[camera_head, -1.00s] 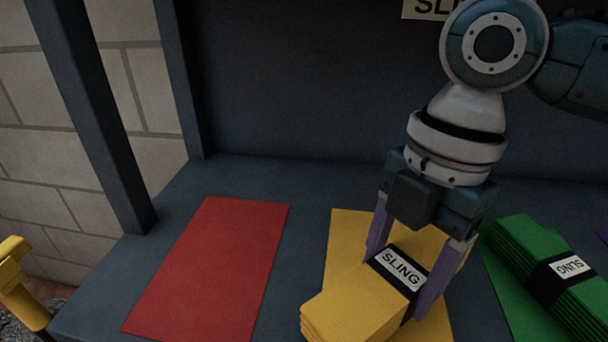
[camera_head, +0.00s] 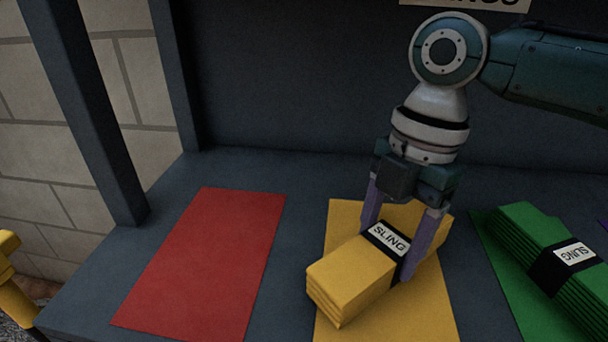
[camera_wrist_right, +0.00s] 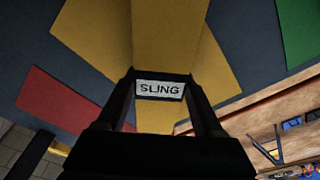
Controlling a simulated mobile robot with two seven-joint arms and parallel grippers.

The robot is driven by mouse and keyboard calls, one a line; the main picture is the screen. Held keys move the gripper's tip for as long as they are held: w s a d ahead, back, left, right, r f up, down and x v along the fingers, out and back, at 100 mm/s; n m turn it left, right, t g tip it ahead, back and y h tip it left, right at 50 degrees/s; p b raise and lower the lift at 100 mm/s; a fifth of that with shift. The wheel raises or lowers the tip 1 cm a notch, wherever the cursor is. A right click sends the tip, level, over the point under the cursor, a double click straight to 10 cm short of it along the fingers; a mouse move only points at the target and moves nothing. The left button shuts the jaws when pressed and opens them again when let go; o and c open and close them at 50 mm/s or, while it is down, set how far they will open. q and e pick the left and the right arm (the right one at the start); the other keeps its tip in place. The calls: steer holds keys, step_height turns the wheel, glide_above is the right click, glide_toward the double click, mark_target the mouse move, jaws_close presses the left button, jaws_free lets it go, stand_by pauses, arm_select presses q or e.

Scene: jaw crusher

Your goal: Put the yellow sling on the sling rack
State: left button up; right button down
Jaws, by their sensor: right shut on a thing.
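The yellow sling (camera_head: 350,280) is a folded yellow bundle with a black band and a white SLING label. My right gripper (camera_head: 398,240) is shut on it across the band, from above. The sling lies over the yellow mat (camera_head: 335,320) on the dark rack shelf (camera_head: 290,300), turned at an angle to the mat. I cannot tell whether it touches the mat. In the right wrist view the sling (camera_wrist_right: 168,30) sits between the two fingers (camera_wrist_right: 165,95). My left gripper is not in view.
A bare red mat (camera_head: 205,265) is left of the yellow mat. A green sling (camera_head: 530,245) lies on a green mat at the right. A dark post (camera_head: 90,110) stands at the shelf's left. A yellow object (camera_head: 15,285) is at the lower left edge.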

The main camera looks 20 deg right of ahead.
mark_target(395, 235)
steer(key=shift+c, duration=0.2)
jaws_free()
steer(key=r, duration=0.2)
steer(key=r+p, duration=0.1)
steer(key=r, duration=0.2)
steer(key=d+r, duration=0.1)
steer(key=r, duration=0.1)
steer(key=shift+w+r+p, duration=0.1)
steer(key=shift+r+p, duration=0.25)
steer(key=shift+p, duration=0.05)
